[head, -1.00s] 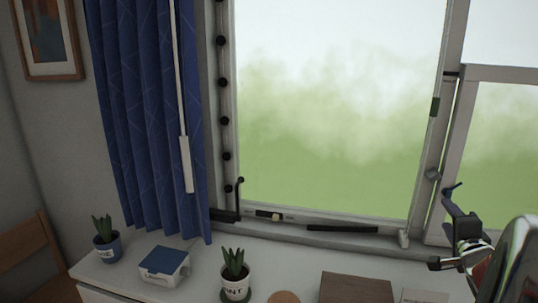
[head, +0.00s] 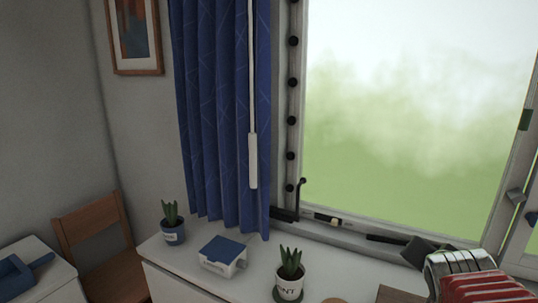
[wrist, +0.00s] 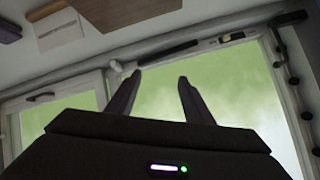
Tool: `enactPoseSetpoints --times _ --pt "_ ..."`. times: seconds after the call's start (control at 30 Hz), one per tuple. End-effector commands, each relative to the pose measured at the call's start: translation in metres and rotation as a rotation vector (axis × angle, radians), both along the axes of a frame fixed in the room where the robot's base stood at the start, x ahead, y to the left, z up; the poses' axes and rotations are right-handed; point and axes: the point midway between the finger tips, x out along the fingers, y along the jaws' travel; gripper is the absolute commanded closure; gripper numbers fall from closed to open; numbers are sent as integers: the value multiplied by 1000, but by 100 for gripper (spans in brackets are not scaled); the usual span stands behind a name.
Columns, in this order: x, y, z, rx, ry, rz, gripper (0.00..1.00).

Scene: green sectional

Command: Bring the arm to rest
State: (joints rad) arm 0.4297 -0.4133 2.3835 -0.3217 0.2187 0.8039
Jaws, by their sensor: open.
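My gripper (wrist: 159,78) is open in the wrist view. Its two dark fingers stand apart with nothing between them, and the window (wrist: 215,85) lies beyond. In the head view, part of my arm, red and silver, shows at the lower right, in front of the window sill. The fingertips are not clear in that view.
A white cabinet (head: 195,277) below the window (head: 400,120) carries a blue pot (head: 173,234), a blue-and-white box (head: 222,256) and a white pot (head: 290,284). A blue curtain (head: 222,120) hangs at left. A wooden chair (head: 92,235) stands in the corner.

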Motion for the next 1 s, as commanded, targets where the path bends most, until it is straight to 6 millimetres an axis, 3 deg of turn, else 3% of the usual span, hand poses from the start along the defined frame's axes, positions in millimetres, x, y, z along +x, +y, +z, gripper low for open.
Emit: enactPoseSetpoints --times 0.03,0.27,0.6,0.8,1.0 --pt "-5 18 -1 -14 36 46 53" --pt "-39 90 -19 -70 229 271 53" --pt "-112 186 -45 -148 472 684 53" --pt "-138 210 -53 -172 536 825 53" --pt "-140 211 -53 -174 541 836 53"
